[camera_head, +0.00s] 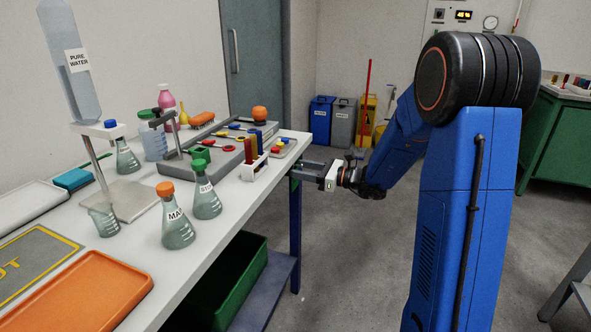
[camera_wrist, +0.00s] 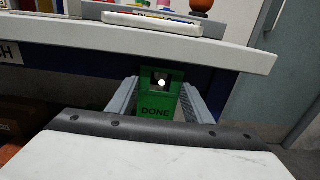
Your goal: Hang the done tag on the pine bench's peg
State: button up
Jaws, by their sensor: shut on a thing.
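The green done tag (camera_wrist: 156,101) is upright between the two grey fingers of my gripper (camera_wrist: 156,92) in the wrist view, lettering facing me. A round white end, which looks like the peg (camera_wrist: 162,82), shows in the dark opening in the tag's upper part. I cannot tell how deep the peg sits in the opening. The white-topped bench (camera_head: 205,233) is in the head view. My gripper (camera_head: 303,171) is shut on the tag at its right end, just below the top. A bit of green (camera_head: 294,184) shows there.
A test-tube rack (camera_head: 255,172), flasks (camera_head: 178,229) and an orange tray (camera_head: 84,292) stand on the bench. A green bin (camera_head: 222,285) is on the shelf below. Bins (camera_head: 341,121) stand at the back wall.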

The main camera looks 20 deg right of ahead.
jog(key=shift+f, duration=0.25)
jog(key=o, duration=1)
